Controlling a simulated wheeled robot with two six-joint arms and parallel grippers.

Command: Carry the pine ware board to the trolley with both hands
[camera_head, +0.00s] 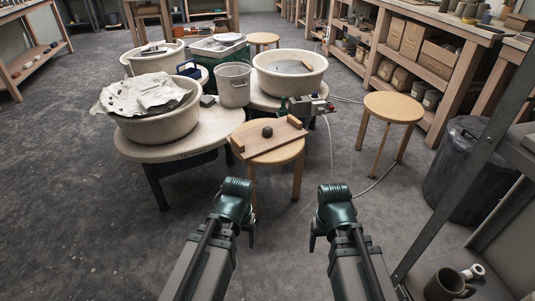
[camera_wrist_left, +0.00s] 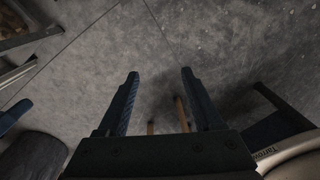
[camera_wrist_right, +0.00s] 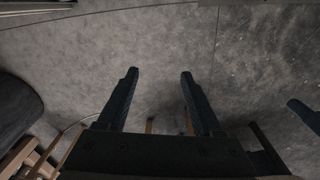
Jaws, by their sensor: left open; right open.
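The pine ware board (camera_head: 262,142) lies on a round wooden stool (camera_head: 285,155) in the middle of the head view. It has a raised lighter cleat at each end, and a dark round ball (camera_head: 268,131) sits on it. My left gripper (camera_head: 236,205) and right gripper (camera_head: 330,208) hang nearer to me than the stool, on either side, both apart from the board. In the left wrist view the left jaws (camera_wrist_left: 160,75) are open and empty over the floor. In the right wrist view the right jaws (camera_wrist_right: 158,75) are also open and empty.
Pottery wheels with pale basins (camera_head: 160,122) stand left and behind the stool, with a bucket (camera_head: 233,85) between. A second stool (camera_head: 393,108) and a dark bin (camera_head: 460,165) are right. A metal-framed rack, possibly the trolley, with a mug (camera_head: 446,285) is near right. A cable crosses the floor.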

